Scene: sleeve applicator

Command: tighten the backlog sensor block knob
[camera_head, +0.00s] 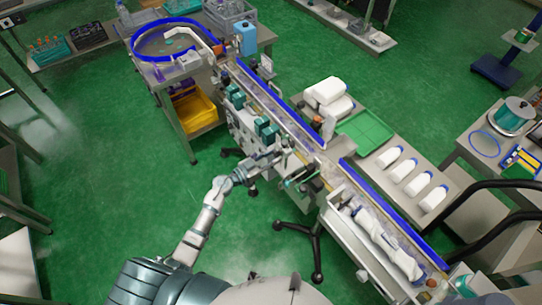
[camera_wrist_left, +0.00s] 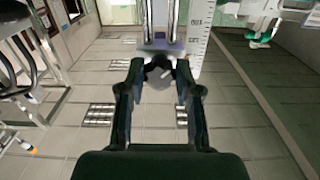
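The small grey knob (camera_wrist_left: 158,73) shows in the left wrist view below a pale block (camera_wrist_left: 160,46) with a purple edge, at the end of two metal rails. A white scale plate (camera_wrist_left: 199,35) stands to the right of it. My left gripper (camera_wrist_left: 159,68) points at the block, with its two dark fingers parted on either side of the knob; whether they touch it is unclear. In the head view my left gripper (camera_head: 268,158) is at the near side of the conveyor line, where the knob is too small to make out. My right gripper does not show.
The conveyor (camera_head: 283,115) with blue rails runs diagonally, with teal units (camera_head: 267,128) on its near side. A green tray (camera_head: 366,135) and several white bottles (camera_head: 417,184) lie on its far side. A black tripod foot (camera_head: 313,240) stands on the floor nearby.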

